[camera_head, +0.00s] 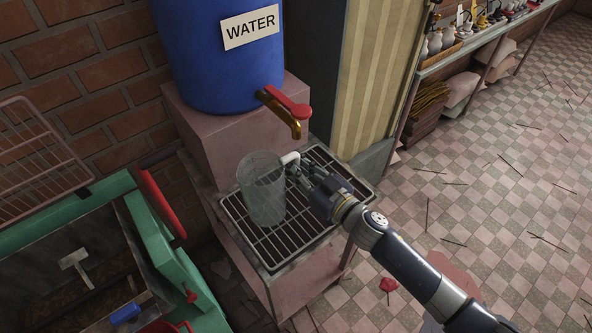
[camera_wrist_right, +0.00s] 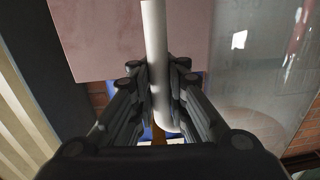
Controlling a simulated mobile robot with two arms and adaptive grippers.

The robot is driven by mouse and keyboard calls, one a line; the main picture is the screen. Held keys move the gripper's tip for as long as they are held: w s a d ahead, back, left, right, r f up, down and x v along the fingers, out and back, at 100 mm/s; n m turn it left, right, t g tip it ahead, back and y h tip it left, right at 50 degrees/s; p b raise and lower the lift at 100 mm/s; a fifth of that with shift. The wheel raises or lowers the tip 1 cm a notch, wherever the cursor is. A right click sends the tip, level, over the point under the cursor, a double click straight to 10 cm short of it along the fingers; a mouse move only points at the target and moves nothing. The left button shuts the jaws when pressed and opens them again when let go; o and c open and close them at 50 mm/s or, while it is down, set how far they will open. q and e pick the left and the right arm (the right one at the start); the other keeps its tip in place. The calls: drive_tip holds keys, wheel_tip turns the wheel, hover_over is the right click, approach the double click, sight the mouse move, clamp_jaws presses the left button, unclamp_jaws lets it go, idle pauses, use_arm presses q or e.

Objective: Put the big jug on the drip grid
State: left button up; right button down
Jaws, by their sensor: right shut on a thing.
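The big jug (camera_head: 262,189) is clear and upright, at the drip grid (camera_head: 325,234) below the water barrel's tap. I cannot tell whether its base touches the bars. My right gripper (camera_head: 292,168) is shut on the jug's white handle, on the jug's right side. In the right wrist view the handle (camera_wrist_right: 154,60) runs between the fingers (camera_wrist_right: 160,95), and the clear jug wall (camera_wrist_right: 265,70) fills the right side. My left gripper is in neither view.
A blue barrel marked WATER (camera_head: 222,62) stands on a pink block, its brass tap (camera_head: 280,110) with a red lever close above the jug. A green machine (camera_head: 165,250) is at the lower left. A shelf (camera_head: 470,45) with small pots is at the upper right. Sticks litter the checkered floor (camera_head: 500,180).

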drive_tip(key=f, duration=0.3)
drive_tip(key=shift+w+d+f+b, duration=0.15)
drive_tip(key=shift+w+f+b, duration=0.2)
drive_tip(key=shift+f+b, duration=0.05)
drive_tip(key=c, duration=1.6)
unclamp_jaws()
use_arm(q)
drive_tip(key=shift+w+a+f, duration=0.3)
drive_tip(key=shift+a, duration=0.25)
use_arm(e)
drive_tip(key=shift+o, duration=0.2)
